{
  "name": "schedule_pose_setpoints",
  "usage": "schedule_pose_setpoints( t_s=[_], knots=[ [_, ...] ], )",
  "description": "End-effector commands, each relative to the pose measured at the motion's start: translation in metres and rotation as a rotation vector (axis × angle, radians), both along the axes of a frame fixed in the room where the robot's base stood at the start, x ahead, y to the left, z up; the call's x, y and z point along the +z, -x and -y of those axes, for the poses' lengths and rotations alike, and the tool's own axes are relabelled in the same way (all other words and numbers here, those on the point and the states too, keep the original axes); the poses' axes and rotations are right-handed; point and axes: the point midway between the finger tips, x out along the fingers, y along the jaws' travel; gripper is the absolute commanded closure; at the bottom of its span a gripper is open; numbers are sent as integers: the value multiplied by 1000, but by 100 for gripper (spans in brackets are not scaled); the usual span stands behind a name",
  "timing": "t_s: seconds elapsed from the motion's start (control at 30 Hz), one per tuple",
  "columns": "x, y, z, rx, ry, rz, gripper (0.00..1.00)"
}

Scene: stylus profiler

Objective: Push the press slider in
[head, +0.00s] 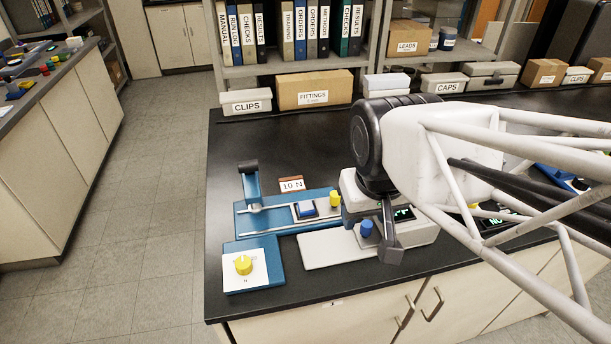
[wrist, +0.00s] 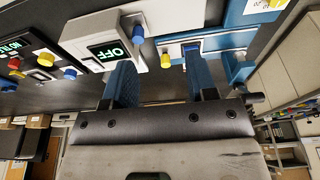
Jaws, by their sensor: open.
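A blue fixture (head: 243,222) with a light rail lies on the black bench. A 10 N label (head: 291,185) stands behind it, and a blue-grey block (head: 305,209) sits at its middle. A yellow knob (head: 335,199) stands at its right end; it also shows in the wrist view (wrist: 165,61). I cannot tell for sure which part is the press slider. My gripper (head: 391,240) hangs over the white instrument, right of the fixture. In the wrist view its two blue fingers (wrist: 162,85) are apart, with nothing between them. The arm hides part of the instrument.
The white instrument (head: 325,249) has a blue knob (head: 366,229) and a display reading OFF (wrist: 108,51). Boxes, including FITTINGS (head: 314,90), line the back.

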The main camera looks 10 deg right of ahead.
Motion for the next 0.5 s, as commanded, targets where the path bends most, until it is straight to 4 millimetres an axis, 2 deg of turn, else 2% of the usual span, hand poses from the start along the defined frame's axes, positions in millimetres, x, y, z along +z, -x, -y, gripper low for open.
schedule_pose_setpoints(
  t_s=[0.27,0.5],
  knots=[
    [-3,-20,1,-73,-17,-26,48],
    [-10,-65,4,-241,-48,-77,48]
  ],
)
